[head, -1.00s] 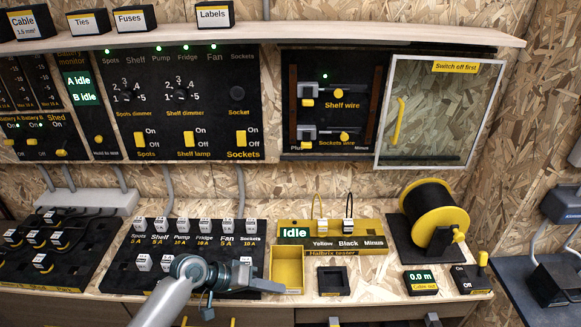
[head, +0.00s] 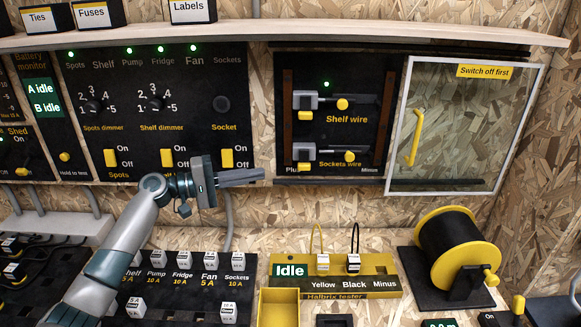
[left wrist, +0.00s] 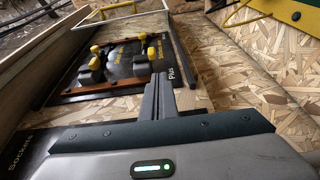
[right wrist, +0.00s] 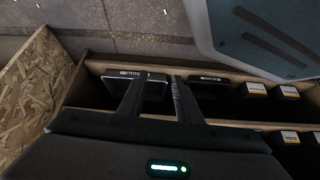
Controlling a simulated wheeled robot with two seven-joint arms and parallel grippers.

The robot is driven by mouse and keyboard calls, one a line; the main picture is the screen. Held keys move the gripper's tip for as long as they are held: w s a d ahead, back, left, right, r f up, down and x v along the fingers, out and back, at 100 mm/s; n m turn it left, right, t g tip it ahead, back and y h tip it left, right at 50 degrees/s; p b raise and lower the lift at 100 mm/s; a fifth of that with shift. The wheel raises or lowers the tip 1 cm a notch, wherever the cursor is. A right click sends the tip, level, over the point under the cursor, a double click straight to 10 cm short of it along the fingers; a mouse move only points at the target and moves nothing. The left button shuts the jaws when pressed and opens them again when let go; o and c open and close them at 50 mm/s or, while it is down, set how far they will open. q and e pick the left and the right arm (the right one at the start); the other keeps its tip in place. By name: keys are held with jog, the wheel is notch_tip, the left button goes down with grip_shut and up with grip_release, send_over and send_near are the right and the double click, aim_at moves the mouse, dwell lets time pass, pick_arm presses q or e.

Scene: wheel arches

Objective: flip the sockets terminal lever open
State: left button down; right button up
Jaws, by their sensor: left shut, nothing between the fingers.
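The sockets wire terminal (head: 318,153) is the lower of two grey terminals on a black panel (head: 365,110). It has a yellow piece (head: 304,167) under its left part and a yellow knob (head: 349,156) at its right. I cannot tell which way its lever stands. In the left wrist view the terminal (left wrist: 141,70) is beyond the fingertips. My left gripper (head: 262,174) is shut and empty, left of the panel and apart from the terminal. My right gripper (right wrist: 159,80) is open and empty, seen only in the right wrist view, above a shelf with dark boxes.
The shelf wire terminal (head: 318,102) sits just above. A glass door (head: 465,120) labelled "Switch off first" is at the right. Below are the Hallbrix tester (head: 375,284), a yellow cable spool (head: 450,245) and several fuses. A wooden shelf (head: 300,38) runs overhead.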

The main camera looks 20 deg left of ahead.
aim_at(304, 160)
pick_arm(q)
jog(key=shift+w+a+r, duration=0.2)
jog(key=shift+r, duration=0.15)
pick_arm(e)
jog(key=shift+w+r, duration=0.1)
jog(key=shift+w, duration=0.15)
pick_arm(q)
jog(key=shift+d, duration=0.15)
pick_arm(e)
jog(key=shift+a, duration=0.1)
